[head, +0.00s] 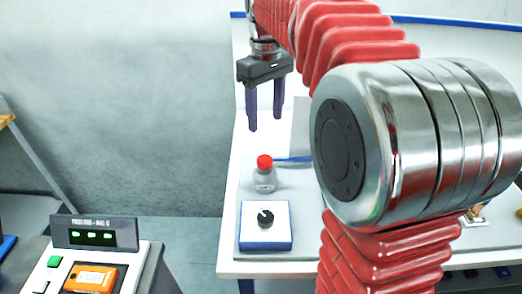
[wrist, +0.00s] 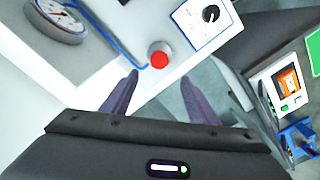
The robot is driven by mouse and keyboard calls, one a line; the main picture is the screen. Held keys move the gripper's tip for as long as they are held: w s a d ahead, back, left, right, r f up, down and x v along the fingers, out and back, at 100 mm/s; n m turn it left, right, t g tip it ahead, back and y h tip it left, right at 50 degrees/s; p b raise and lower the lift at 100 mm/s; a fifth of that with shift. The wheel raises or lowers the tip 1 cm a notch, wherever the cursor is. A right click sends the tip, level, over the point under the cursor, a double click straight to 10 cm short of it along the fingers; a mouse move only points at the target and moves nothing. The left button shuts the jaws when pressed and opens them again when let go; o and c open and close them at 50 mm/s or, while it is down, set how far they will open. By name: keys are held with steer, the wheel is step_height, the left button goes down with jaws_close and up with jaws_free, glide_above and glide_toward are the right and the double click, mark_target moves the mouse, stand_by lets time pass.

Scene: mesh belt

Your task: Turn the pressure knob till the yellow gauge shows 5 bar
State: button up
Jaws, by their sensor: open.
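The pressure knob (head: 265,217) is a black dial with a white mark, on a white box with a blue base near the table's front left corner. It also shows at the top of the wrist view (wrist: 211,13). A round gauge (wrist: 62,16) with a white face and grey rim shows at the wrist view's top left, partly cut off. Its reading is too small to tell, and I see no clear yellow on it. In the head view my arm hides it. My gripper (head: 265,122) is open and empty, above and behind the knob, touching nothing.
A console with a green-lit display (head: 95,234) and an orange device (head: 92,278) is at the lower left, across a gap.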

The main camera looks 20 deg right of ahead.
mark_target(265, 159)
stand_by(0.4)
step_height(265, 159, down, 14)
steer(key=shift+r, duration=0.1)
stand_by(0.6)
steer(key=shift+c, duration=0.5)
steer(key=c, duration=0.9)
steer(key=shift+c, duration=0.2)
steer(key=shift+m, duration=0.3)
steer(key=o, duration=1)
